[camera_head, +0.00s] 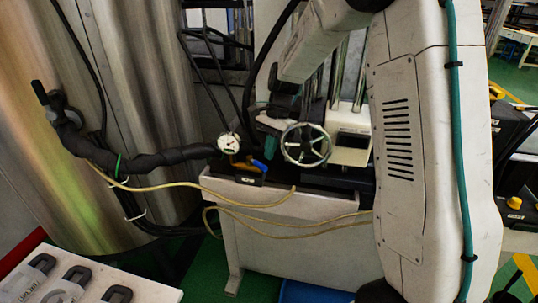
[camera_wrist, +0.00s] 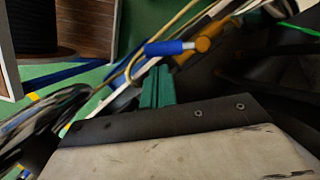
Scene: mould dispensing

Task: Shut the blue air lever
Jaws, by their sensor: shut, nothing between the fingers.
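The blue air lever (camera_head: 258,166) shows in the head view on the small dark valve block, right of a yellow lever (camera_head: 243,168) and below a round gauge. In the wrist view the blue lever (camera_wrist: 168,47) lies roughly level, with an orange-yellow part (camera_wrist: 204,41) at its right end. My gripper (camera_wrist: 157,82) shows green fingers that are shut and empty. The fingertips appear just below the blue lever in the wrist picture; whether they touch it I cannot tell.
A handwheel (camera_head: 306,145) stands right of the levers. The white gauge (camera_head: 228,144) and a thick black hose (camera_head: 150,160) are at the left. Yellow hoses (camera_head: 262,204) hang across the machine front. A large steel tank (camera_head: 60,130) fills the left side.

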